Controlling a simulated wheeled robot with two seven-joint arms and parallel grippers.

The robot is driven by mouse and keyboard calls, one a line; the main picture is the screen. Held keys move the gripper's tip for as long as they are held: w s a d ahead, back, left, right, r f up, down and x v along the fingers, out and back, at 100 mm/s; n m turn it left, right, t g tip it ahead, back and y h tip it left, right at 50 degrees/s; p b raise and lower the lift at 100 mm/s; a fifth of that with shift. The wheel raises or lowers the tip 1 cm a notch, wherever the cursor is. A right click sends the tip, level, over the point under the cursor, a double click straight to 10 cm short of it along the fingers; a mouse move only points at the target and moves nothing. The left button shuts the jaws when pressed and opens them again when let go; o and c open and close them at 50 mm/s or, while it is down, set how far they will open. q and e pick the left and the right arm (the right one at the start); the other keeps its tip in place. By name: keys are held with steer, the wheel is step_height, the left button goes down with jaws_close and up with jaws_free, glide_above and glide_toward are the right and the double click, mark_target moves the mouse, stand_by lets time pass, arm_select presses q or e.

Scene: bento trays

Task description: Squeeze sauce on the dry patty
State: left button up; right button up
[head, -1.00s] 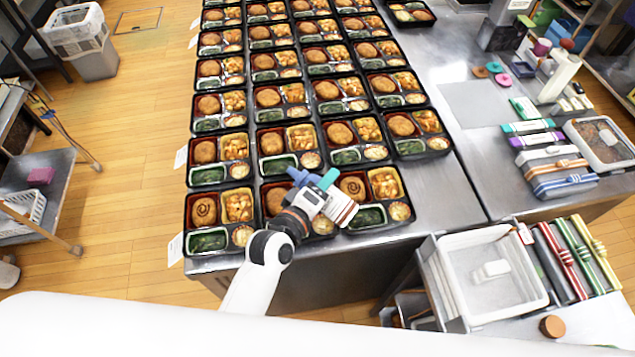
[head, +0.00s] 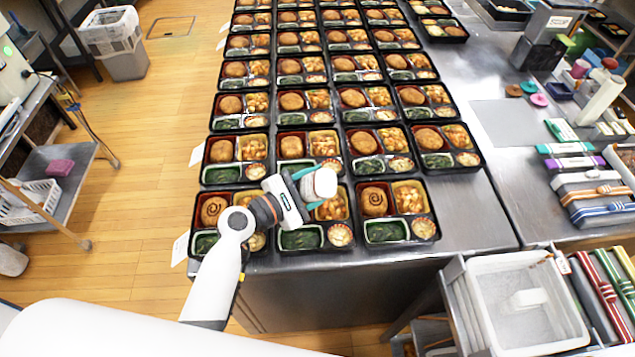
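My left gripper (head: 312,188) is shut on a white sauce bottle (head: 326,182) above the middle tray (head: 322,252) of the front row. The bottle's pale round end faces the camera; its nozzle is hidden. The middle tray's patty is mostly covered by the gripper and wrist, so I cannot tell whether it has sauce. The front-left patty (head: 213,210) and front-right patty (head: 374,201) each carry a dark sauce swirl. The patties in the row behind, such as the one at right (head: 427,138), look plain. My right gripper is not in view.
Rows of filled black bento trays cover the steel table (head: 475,215). A white bin (head: 510,310) and colored packs (head: 600,285) stand at lower right. More packs (head: 590,190) and a clear-sided container lie on the right counter. The steel strip right of the trays is clear.

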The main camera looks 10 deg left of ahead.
arm_select(q)
steer(key=shift+f, duration=0.2)
stand_by(0.5)
steer(key=shift+c, duration=0.2)
steer(key=c, duration=0.3)
steer(key=shift+s+a, duration=0.25)
steer(key=shift+s, duration=0.15)
steer(key=shift+c, duration=0.3)
steer(key=shift+w+d+p, duration=0.1)
steer(key=shift+w+p, duration=0.05)
steer(key=shift+p, duration=0.15)
steer(key=shift+w+d, duration=0.35)
steer(key=shift+w, duration=0.25)
steer(key=o, duration=0.4)
